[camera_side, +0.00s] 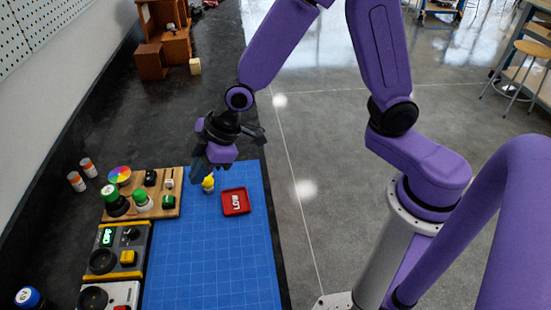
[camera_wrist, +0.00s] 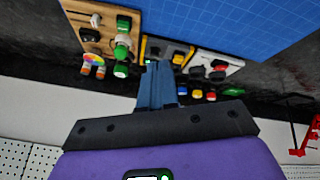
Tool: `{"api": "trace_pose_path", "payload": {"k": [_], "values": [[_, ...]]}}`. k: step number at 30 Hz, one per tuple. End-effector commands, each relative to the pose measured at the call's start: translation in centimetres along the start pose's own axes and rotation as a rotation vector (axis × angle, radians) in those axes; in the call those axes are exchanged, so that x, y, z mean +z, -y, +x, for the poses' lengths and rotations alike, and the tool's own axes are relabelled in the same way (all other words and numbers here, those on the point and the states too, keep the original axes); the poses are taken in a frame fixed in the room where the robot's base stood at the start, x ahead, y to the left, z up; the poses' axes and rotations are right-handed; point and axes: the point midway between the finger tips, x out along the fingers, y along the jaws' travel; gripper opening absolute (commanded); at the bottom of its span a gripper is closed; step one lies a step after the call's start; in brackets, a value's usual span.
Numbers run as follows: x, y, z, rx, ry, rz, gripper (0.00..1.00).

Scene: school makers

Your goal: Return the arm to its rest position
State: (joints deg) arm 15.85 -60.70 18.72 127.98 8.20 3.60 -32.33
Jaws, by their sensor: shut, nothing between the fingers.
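My purple arm bends down so that my gripper (camera_side: 197,165) hangs above the far edge of the blue grid mat (camera_side: 205,275) in the side view. In the wrist view my gripper (camera_wrist: 158,72) has its fingers together, with nothing between them. The wrist is tilted, so the wrist view looks across the bench to the wall. A small yellow figure (camera_side: 208,184) stands on the mat below the gripper.
A wooden board (camera_side: 160,207) with knobs and bottles, a grey device with a green display (camera_side: 106,237) and a white device (camera_side: 122,294) line the mat's left side. Brown wooden boxes (camera_side: 172,45) stand at the far end. The dark bench beyond the mat has free room.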

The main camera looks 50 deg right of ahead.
Motion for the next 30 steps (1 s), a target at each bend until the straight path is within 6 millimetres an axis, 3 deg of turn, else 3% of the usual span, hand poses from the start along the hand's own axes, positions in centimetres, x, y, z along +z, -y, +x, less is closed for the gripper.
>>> {"api": "trace_pose_path", "payload": {"k": [9,18,24,30], "values": [[7.0,6.8,-9.5,-0.146,0.174,0.055,0.00],[15.3,11.4,-17.5,-0.187,0.369,0.094,0.00],[18.6,12.7,-20.1,-0.180,0.444,0.107,0.00],[19.1,12.8,-20.6,-0.177,0.460,0.110,0.00]]}}
